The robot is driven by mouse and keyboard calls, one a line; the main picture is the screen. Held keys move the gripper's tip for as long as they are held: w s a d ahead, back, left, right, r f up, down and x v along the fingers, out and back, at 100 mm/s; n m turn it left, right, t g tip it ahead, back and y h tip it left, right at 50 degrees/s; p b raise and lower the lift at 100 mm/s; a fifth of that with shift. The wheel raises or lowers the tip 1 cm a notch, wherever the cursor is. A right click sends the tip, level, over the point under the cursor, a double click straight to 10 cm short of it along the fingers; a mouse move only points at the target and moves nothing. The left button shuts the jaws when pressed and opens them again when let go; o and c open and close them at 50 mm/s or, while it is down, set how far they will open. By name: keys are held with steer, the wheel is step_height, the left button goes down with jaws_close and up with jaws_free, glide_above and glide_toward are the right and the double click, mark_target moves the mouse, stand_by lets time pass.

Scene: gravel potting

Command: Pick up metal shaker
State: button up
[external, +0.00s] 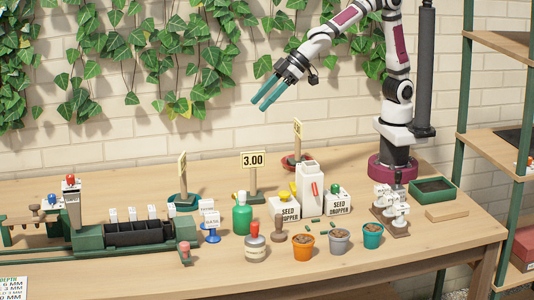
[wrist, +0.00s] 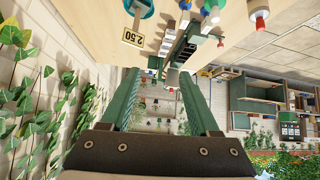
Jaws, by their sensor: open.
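The likely metal shaker (external: 255,246) is a squat pale grey container with a dark band and a red top. It stands upright near the front middle of the table, in front of a green bottle (external: 242,219). A red-topped thing (wrist: 259,16) at the top of the wrist view may be the same shaker; I cannot be sure. My gripper (external: 260,104) has teal fingers and is high above the back of the table, well apart from the shaker. In the wrist view my gripper (wrist: 158,74) is open, with nothing visible held between the fingers.
Orange (external: 303,253), grey and teal pots and a small brown tool (external: 279,228) stand right of the shaker. White seed dropper boxes (external: 284,209) and price signs (external: 252,160) stand behind. A dark green tray machine (external: 132,240) is at left.

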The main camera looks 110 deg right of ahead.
steer(key=w+a+n+t+y, duration=0.1)
steer(key=w+a+n+y, duration=0.25)
steer(key=a, duration=0.45)
steer(key=n+y, duration=0.4)
steer(key=y, duration=0.1)
glide_above(255, 237)
steer(key=s+d, duration=0.5)
steer(key=d, duration=0.1)
step_height(255, 237, down, 19)
steer(key=shift+g+y, duration=0.25)
steer(key=shift+g, duration=0.05)
steer(key=x, duration=0.5)
steer(key=f+x, duration=0.1)
steer(key=x, duration=0.2)
steer(key=shift+s, duration=0.2)
jaws_close()
